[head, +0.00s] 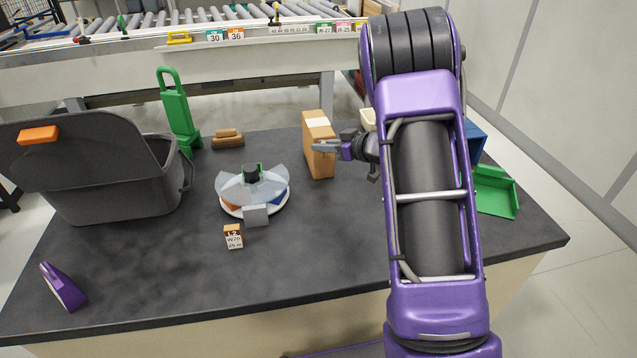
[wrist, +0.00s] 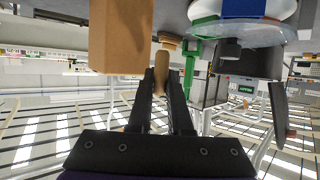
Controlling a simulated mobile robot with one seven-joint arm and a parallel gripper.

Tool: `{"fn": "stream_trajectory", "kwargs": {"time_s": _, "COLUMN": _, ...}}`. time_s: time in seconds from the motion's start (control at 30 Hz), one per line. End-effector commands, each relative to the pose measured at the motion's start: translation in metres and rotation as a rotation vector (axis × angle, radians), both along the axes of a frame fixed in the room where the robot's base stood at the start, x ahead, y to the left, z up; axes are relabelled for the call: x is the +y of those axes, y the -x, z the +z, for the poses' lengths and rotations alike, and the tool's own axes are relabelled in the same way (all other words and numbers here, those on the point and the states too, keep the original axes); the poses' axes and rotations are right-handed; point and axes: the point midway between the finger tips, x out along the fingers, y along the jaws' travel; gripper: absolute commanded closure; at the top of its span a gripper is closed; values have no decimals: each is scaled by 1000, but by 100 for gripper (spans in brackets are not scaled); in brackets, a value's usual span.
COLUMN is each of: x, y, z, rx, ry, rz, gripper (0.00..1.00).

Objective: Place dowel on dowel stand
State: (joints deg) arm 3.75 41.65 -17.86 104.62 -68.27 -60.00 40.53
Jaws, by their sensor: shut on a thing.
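My gripper (head: 318,147) is in front of the tall cardboard box, above the table, with its fingers pointing left. The wrist view looks upside down; there my gripper (wrist: 168,76) is shut on a tan wooden dowel (wrist: 161,74) between its fingertips. The dowel cannot be made out in the head view. A low brown wooden piece (head: 228,140), which looks like the dowel stand, lies on the table to the left of my gripper, near the back edge. It also seems to show as a brown piece (wrist: 169,39) beyond the fingertips in the wrist view.
The cardboard box (head: 319,165) stands close to my gripper. A green upright holder (head: 177,115) and a grey bin (head: 110,185) stand left. A round dispenser with clear covers (head: 252,188) is mid-table, behind a small labelled block (head: 233,237). The front of the table is mostly clear.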

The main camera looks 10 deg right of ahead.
Motion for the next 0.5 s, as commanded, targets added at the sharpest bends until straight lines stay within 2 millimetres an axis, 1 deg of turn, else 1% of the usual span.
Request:
{"fn": "stream_trajectory", "kwargs": {"time_s": 0.03, "x": 0, "y": 0, "z": -19, "rx": 6, "ry": -1, "rz": -1, "gripper": 100}}
{"fn": "stream_trajectory", "kwargs": {"time_s": 0.1, "x": 1, "y": 0, "z": -37, "rx": 5, "ry": -1, "rz": 1, "gripper": 100}}
{"fn": "stream_trajectory", "kwargs": {"time_s": 0.2, "x": 1, "y": 0, "z": -57, "rx": 4, "ry": 0, "rz": 0, "gripper": 100}}
{"fn": "stream_trajectory", "kwargs": {"time_s": 0.3, "x": 0, "y": 0, "z": -69, "rx": 1, "ry": 1, "rz": 0, "gripper": 100}}
{"fn": "stream_trajectory", "kwargs": {"time_s": 0.5, "x": 0, "y": 0, "z": -81, "rx": 1, "ry": 1, "rz": -1, "gripper": 100}}
